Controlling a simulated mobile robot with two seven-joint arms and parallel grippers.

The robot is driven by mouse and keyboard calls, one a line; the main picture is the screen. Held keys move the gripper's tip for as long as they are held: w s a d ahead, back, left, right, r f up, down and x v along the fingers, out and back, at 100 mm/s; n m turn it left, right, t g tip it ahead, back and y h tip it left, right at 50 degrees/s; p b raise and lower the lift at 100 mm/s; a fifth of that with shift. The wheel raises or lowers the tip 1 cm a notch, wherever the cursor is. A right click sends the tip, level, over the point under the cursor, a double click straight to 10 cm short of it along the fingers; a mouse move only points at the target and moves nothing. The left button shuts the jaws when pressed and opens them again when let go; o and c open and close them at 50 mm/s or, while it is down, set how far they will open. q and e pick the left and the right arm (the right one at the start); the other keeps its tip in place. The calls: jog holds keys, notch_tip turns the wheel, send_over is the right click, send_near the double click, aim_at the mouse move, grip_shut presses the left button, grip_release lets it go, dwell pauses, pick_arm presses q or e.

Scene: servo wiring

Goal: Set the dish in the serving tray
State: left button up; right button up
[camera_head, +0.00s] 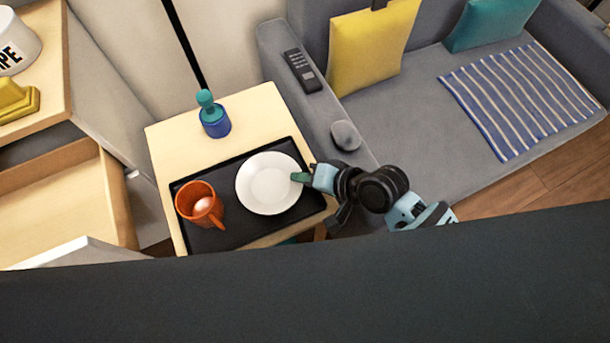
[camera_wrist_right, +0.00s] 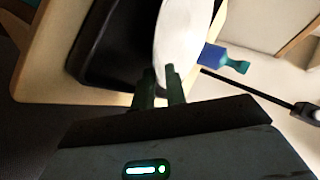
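The dish, a round white plate (camera_head: 269,183), is over the right part of the black serving tray (camera_head: 236,236), within its outline. I cannot tell whether it rests fully on the tray floor. My right gripper (camera_head: 301,177) is at the plate's right rim. In the right wrist view its two green fingers (camera_wrist_right: 160,86) are close together, with the rim of the plate (camera_wrist_right: 182,45) between them, so it looks shut on the plate. The tray's dark edge (camera_wrist_right: 88,62) shows beside it. My left gripper is in neither view.
An orange mug (camera_head: 187,204) with a pale round thing inside stands at the tray's left. The tray lies on a small wooden table (camera_head: 167,143) with a blue-and-teal object (camera_head: 214,122) behind. A grey sofa (camera_head: 410,90) with a remote (camera_head: 302,70) stands right.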

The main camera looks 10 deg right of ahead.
jog(key=p+v, duration=0.2)
jog(key=v, duration=1)
